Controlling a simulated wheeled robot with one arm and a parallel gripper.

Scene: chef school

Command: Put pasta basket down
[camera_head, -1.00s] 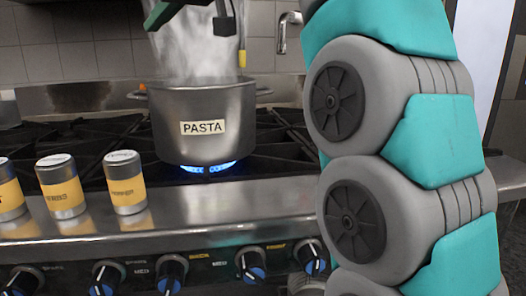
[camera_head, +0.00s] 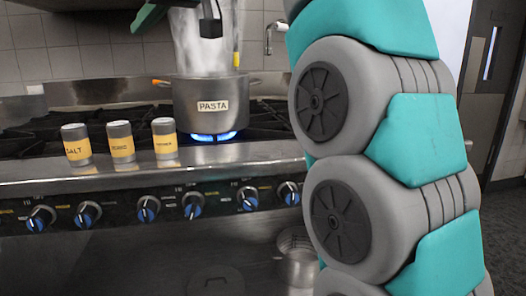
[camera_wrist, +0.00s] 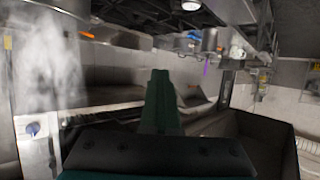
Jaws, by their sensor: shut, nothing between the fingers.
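My gripper (camera_wrist: 160,78) is shut and empty, its green fingers pressed together in the middle of the wrist view. In the head view only part of it shows at the top edge, above the steaming pot. The metal pot labelled PASTA (camera_head: 213,106) stands upright on a lit blue burner. I cannot make out the pasta basket for certain. The inside of the pot is hidden by its wall and the steam. A metal vessel (camera_head: 298,268) shows low in front of the stove, partly behind my arm; I cannot tell whether it is a basket.
Three shakers with yellow labels, salt (camera_head: 77,146), a middle one (camera_head: 121,142) and a right one (camera_head: 166,139), stand on the stove's front ledge. Knobs (camera_head: 148,208) line the stove front. My arm covers much of the right side. A dark door (camera_head: 490,75) is at far right.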

